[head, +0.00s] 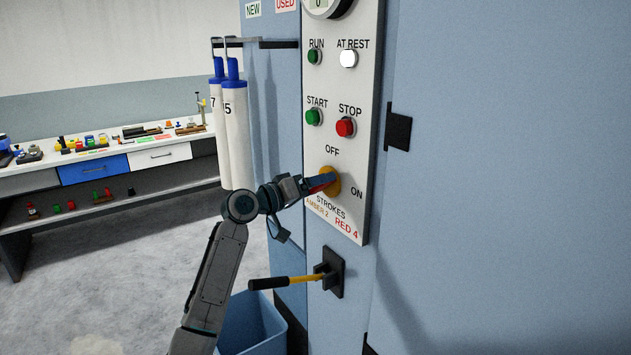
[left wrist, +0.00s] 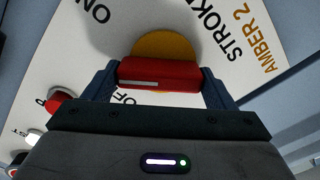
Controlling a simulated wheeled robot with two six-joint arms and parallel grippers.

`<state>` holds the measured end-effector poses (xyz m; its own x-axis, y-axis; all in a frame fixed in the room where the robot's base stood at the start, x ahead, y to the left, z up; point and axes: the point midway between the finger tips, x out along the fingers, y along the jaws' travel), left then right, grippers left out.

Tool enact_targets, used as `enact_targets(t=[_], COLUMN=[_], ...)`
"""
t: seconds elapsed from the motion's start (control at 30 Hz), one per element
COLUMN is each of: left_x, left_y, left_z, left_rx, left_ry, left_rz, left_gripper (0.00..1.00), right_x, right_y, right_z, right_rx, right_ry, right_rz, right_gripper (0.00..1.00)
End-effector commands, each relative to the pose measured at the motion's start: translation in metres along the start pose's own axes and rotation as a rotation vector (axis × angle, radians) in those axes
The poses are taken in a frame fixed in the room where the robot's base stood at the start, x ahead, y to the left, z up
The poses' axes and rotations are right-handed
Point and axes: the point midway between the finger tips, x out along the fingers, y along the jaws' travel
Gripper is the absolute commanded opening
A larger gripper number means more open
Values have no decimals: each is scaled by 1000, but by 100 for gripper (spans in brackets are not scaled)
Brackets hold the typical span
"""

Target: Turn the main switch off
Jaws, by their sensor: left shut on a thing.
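The main switch is a red handle (left wrist: 160,74) on a round yellow disc (left wrist: 166,44), low on the white control panel (head: 357,92). In the head view the yellow disc (head: 333,181) sits between the word OFF above it and ON to its lower right. My left gripper (head: 318,184) reaches it from the left and is shut on the red handle. In the left wrist view the fingers (left wrist: 160,86) hold the handle at both ends. A pale line marks the handle; the gripper partly hides the word OFF. My right gripper is not in view.
Above are the green START button (head: 313,117), the red STOP button (head: 345,127) and a bright white AT REST lamp (head: 348,58). Below, a yellow lever (head: 305,279) with a black grip sticks out left. Blue-capped tubes (head: 235,130) hang left; a workbench (head: 110,160) stands behind.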

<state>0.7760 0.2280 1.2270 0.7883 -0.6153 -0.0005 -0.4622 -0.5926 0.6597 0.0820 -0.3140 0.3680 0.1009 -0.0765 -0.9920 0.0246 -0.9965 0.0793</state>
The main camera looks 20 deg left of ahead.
Motion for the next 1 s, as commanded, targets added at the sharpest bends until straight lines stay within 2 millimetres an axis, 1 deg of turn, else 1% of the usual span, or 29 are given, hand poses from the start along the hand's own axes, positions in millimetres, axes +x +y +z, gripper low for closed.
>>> enact_targets(t=[0.03, 0.6, 0.8, 1.0], left_x=[0, 0, 0, 0], left_y=[2, 2, 1, 1], left_z=[-3, -5, -4, -4], left_rx=[-46, -572, -713, -806], left_ry=[0, 0, 1, 1], left_rz=[0, 0, 0, 1], left_gripper=[55, 55, 55, 55], right_x=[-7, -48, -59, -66], right_y=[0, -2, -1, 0], right_z=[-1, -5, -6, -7], right_rx=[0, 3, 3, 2], right_ry=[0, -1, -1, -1], right_rz=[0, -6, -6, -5], right_gripper=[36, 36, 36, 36])
